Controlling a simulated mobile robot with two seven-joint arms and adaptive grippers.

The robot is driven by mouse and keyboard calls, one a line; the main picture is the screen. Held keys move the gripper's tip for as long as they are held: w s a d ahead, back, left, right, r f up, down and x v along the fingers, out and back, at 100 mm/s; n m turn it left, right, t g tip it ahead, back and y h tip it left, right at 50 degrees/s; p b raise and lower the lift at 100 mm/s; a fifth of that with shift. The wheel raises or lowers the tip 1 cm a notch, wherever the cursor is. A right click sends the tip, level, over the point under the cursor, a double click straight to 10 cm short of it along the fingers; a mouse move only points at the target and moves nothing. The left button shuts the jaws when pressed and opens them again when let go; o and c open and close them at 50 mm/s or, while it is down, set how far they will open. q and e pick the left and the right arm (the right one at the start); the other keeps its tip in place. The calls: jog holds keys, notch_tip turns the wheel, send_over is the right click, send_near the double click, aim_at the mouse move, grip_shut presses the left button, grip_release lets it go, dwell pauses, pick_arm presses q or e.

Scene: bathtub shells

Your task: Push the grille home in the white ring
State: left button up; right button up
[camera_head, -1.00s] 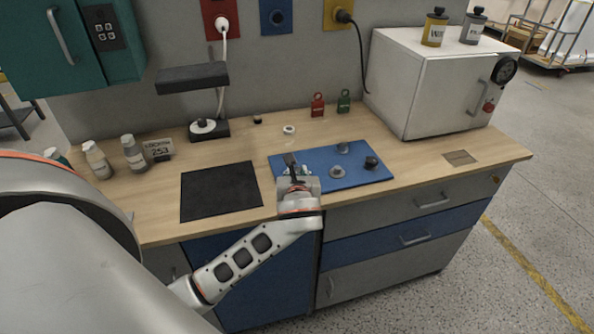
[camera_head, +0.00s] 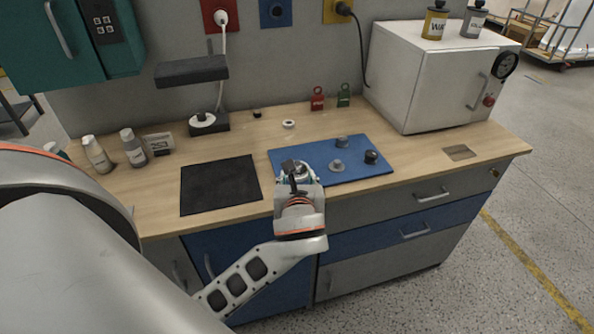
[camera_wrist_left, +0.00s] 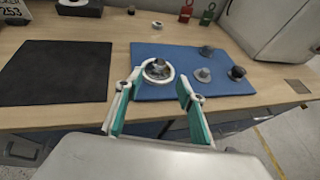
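A white ring (camera_wrist_left: 146,70) lies at the left front of the blue mat (camera_wrist_left: 160,90) in the left wrist view. A grey rounded piece (camera_wrist_left: 158,69), apparently the grille, sits inside the ring; I cannot tell whether it is fully seated. My left gripper (camera_wrist_left: 157,84) is open and empty, its green-padded fingers spread on the near side of the ring. In the head view my left gripper (camera_head: 292,172) is over the mat's left front corner and partly hides the ring. My right gripper is not in view.
Two grey fittings (camera_head: 342,142) (camera_head: 337,166) and a black knob (camera_head: 371,157) stand on the mat to the right. A smaller white ring (camera_head: 289,124) lies behind it. A black pad (camera_head: 220,186) is left, a white cabinet (camera_head: 430,80) back right.

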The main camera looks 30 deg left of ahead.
pick_arm(q)
jog(key=v, duration=0.3)
jog(key=shift+s+d, duration=0.1)
dwell(0.5)
